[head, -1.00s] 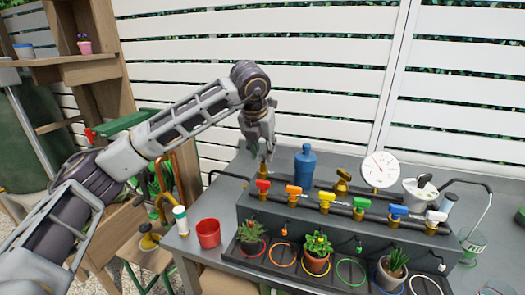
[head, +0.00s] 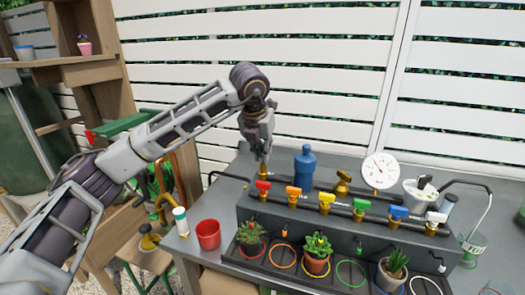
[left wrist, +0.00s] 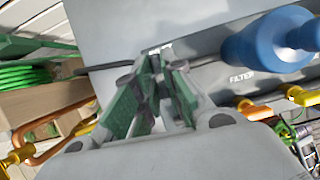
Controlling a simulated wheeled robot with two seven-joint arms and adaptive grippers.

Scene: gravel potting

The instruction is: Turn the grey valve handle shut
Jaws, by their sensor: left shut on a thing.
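My left gripper (head: 262,157) reaches down over the left end of the bench pipework, just above a brass valve body (head: 263,173) behind the red handle. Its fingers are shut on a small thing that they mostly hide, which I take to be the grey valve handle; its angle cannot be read. In the left wrist view the green-padded fingers (left wrist: 158,90) come together around a dark grey part. My right gripper is out of view.
A blue filter bottle (head: 305,168) stands right of the gripper. A row of coloured handles, beginning with a red one (head: 263,186), runs along the dark manifold box (head: 330,228). A white gauge (head: 380,170) stands behind. A red cup (head: 208,234) sits at the left.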

